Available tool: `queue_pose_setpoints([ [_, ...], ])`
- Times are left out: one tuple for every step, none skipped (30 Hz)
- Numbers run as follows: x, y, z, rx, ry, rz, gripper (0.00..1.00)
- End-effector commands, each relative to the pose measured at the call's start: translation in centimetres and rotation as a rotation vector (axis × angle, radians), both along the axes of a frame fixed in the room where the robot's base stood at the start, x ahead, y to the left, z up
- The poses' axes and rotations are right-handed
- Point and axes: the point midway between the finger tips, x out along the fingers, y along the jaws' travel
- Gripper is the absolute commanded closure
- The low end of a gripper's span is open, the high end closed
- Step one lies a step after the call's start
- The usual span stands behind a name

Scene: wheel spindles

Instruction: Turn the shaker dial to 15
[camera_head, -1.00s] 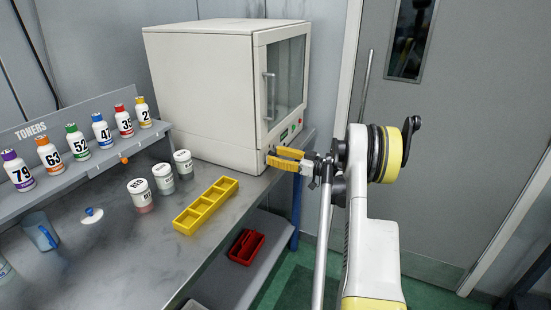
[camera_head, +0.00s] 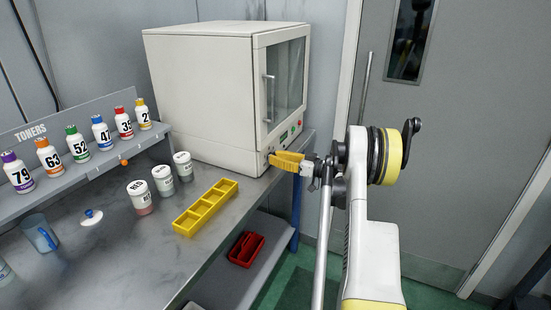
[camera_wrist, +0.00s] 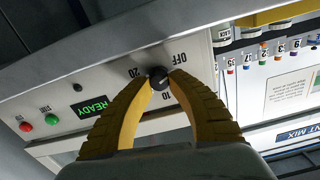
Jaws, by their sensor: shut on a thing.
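The shaker is a white cabinet (camera_head: 200,95) with a glazed door, at the back of the bench in the head view. Its dial (camera_wrist: 158,77) is a small dark knob on the front panel in the wrist view, with the marks OFF, 20 and 10 around it. Where its pointer stands I cannot tell for sure. My gripper (camera_wrist: 164,82) has its two yellow fingers shut on the dial, one on each side. In the head view my gripper (camera_head: 272,158) is at the cabinet's lower front, and the dial is hidden there.
A green READY display (camera_wrist: 90,107) and red and green buttons (camera_wrist: 38,123) are on the same panel. A yellow tray (camera_head: 207,207), white jars (camera_head: 163,180) and a toner rack (camera_head: 90,160) are on the bench. A red bin (camera_head: 246,249) is on the shelf below.

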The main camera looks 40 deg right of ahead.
Motion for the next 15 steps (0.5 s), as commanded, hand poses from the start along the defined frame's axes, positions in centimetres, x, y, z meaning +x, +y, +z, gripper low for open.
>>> queue_pose_setpoints([
  [0.05, 0.02, 0.00, 0.030, 0.012, 0.001, 1.00],
  [0.05, 0.01, 0.00, 0.051, 0.021, 0.001, 1.00],
  [0.05, 0.01, 0.00, 0.081, 0.034, 0.001, 1.00],
  [0.05, 0.00, 0.00, 0.104, 0.043, 0.001, 1.00],
  [0.06, -0.01, 0.00, 0.128, 0.053, 0.001, 1.00],
  [0.06, -0.02, 0.00, 0.163, 0.067, 0.001, 1.00],
  [0.07, -0.03, -0.01, 0.189, 0.078, 0.001, 1.00],
  [0.07, -0.03, -0.02, 0.215, 0.089, 0.001, 1.00],
  [0.08, -0.04, -0.02, 0.251, 0.104, 0.001, 1.00],
  [0.08, -0.05, -0.02, 0.277, 0.115, 0.001, 1.00],
  [0.09, -0.06, -0.02, 0.304, 0.126, 0.001, 1.00],
  [0.09, -0.07, -0.03, 0.339, 0.140, 0.001, 1.00],
  [0.10, -0.08, -0.03, 0.366, 0.151, 0.001, 1.00],
  [0.10, -0.08, -0.03, 0.392, 0.162, 0.001, 1.00],
  [0.10, -0.09, -0.05, 0.428, 0.177, 0.001, 1.00],
])
